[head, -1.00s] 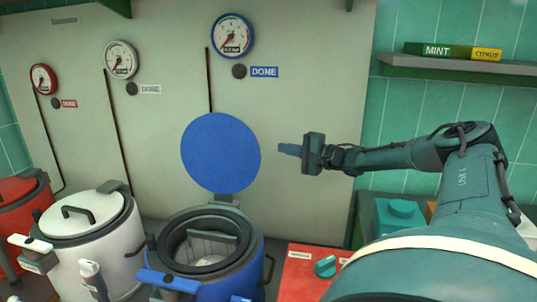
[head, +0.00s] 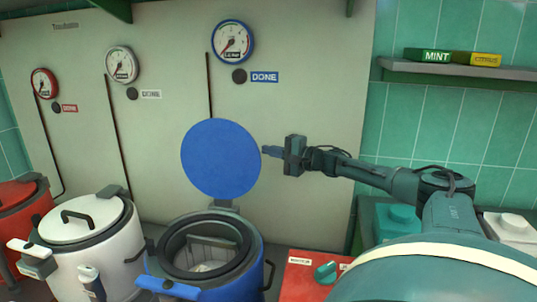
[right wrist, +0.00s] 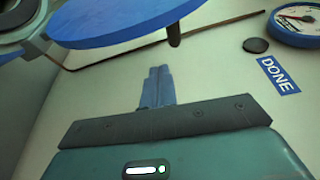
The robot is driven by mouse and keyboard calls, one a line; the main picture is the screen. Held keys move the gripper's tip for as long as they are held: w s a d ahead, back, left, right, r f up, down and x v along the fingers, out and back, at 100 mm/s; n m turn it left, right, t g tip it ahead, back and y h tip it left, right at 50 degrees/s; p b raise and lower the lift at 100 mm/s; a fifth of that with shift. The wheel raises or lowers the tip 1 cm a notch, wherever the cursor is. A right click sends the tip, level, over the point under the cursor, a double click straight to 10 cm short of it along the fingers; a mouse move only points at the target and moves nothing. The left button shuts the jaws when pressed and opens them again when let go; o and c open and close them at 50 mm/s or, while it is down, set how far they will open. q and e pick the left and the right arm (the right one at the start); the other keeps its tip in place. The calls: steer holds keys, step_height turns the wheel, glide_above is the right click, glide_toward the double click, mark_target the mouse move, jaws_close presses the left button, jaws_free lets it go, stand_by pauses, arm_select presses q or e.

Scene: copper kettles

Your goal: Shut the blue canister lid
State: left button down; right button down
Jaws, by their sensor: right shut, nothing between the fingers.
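The blue canister (head: 235,282) stands at the bottom middle of the head view. Its round blue lid (head: 220,158) is raised upright on the hinge behind the open mouth, with its flat face toward me. The lid also shows at the top of the right wrist view (right wrist: 125,20), with a dark knob on its far side. My right gripper (head: 265,151) is shut and empty, its fingertips close to the lid's right edge; I cannot tell whether they touch. In the right wrist view its closed fingers (right wrist: 157,72) point toward the wall panel, below the lid. My left gripper is not in view.
A white canister (head: 95,240) with a shut lid stands to the left, and a red canister (head: 20,225) beyond it. A red box with a teal knob (head: 325,271) is to the right. The pale panel (head: 310,60) with gauges rises close behind the lid.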

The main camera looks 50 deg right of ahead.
steer(key=a, duration=0.1)
steer(key=s+a, duration=0.1)
steer(key=a+p, duration=0.1)
steer(key=shift+s+a+r, duration=0.1)
steer(key=shift+s+r, duration=0.05)
steer(key=shift+s, duration=0.2)
steer(key=shift+a, duration=0.1)
stand_by(0.6)
